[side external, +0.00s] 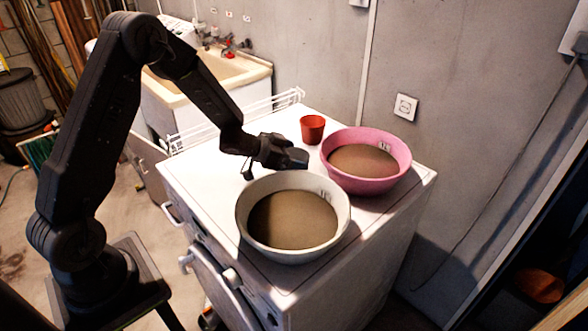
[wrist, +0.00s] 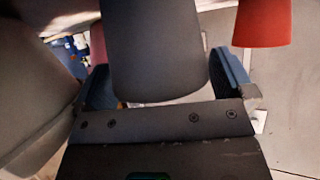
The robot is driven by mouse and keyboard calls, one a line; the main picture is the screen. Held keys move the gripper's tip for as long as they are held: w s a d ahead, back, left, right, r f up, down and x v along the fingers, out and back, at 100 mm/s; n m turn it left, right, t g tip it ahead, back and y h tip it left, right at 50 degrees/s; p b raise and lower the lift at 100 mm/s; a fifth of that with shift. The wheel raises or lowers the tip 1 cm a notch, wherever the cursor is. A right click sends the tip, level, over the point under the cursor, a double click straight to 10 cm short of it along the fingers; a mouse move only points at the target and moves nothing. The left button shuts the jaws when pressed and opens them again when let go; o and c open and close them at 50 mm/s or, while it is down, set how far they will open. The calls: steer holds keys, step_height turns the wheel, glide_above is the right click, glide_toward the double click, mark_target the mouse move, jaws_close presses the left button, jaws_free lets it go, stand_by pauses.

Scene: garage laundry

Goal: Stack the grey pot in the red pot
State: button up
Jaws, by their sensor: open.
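The small red pot (side external: 312,129) stands upright at the back of the white machine top, left of the pink bowl. It also shows at the upper right of the wrist view (wrist: 263,22). My gripper (side external: 277,151) is over the machine top, in front of the red pot and behind the large pale bowl. In the wrist view, the dark grey pot (wrist: 155,50) lies between the two open fingers (wrist: 168,82). Whether they touch it is unclear. In the side view the grey pot is hard to tell from the dark gripper.
The pale bowl (side external: 243,215) with brown contents stands close in front of my gripper. The pink bowl (side external: 398,178) is to the right. A white wire rack (side external: 195,133) runs along the left back edge. Free top is left of the gripper.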

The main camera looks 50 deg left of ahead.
steer(key=shift+w+d+f, duration=0.1)
steer(key=shift+w+f, duration=0.05)
steer(key=shift+w, duration=0.1)
steer(key=shift+c, duration=0.4)
steer(key=c, duration=0.7)
